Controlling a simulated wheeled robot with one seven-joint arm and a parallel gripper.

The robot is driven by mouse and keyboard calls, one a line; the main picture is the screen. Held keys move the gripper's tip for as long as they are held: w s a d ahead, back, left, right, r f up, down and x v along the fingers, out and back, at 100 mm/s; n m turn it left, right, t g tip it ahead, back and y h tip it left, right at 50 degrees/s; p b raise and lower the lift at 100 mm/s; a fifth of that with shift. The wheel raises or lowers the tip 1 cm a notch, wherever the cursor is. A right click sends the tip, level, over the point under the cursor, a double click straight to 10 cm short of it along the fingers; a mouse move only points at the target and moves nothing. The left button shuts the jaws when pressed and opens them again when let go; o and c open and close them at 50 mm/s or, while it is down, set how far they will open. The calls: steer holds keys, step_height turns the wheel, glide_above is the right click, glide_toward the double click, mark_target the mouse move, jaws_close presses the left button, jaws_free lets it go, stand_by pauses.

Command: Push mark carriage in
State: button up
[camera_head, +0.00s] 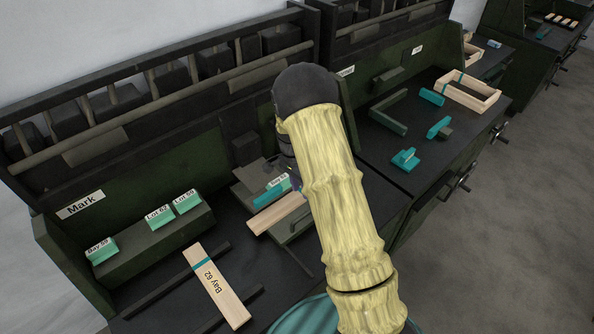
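The Mark station carries a "Mark" sign (80,205) on its back panel. A grey metal fixture (248,180), which looks like the mark carriage, stands right of centre on this bench. A teal block with a white label (270,193) sits at the fixture. A pale wooden slat (277,214) lies in front of the block. My arm, in a yellow sleeve, reaches over the fixture's right side and hides part of it. Only a dark bit of my gripper (287,158) shows beside the wrist; its fingers and any contact with the carriage are hidden.
A wooden slat marked "Bay 62" (217,287) lies across dark rails at the front. Labelled teal blocks (159,215) sit on a dark green ledge (150,247). The right-hand bench holds a wooden crate frame (467,91) and teal clamps (405,159).

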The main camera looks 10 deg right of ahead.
step_height(320, 180, up, 7)
steer(key=w, duration=0.1)
steer(key=shift+w+a+b, duration=0.15)
steer(key=shift+a+b, duration=0.2)
steer(key=shift+b, duration=0.05)
steer(key=shift+r, duration=0.1)
steer(key=s+r+n+t, duration=0.2)
steer(key=s+r+n, duration=0.2)
steer(key=s, duration=0.7)
steer(key=s+r+n+t+y, duration=0.1)
steer(key=s+r+n, duration=0.3)
steer(key=s+n, duration=0.4)
steer(key=s+t, duration=0.1)
steer(key=s, duration=0.1)
steer(key=shift+s+n+t, duration=0.3)
steer(key=shift+s, duration=0.1)
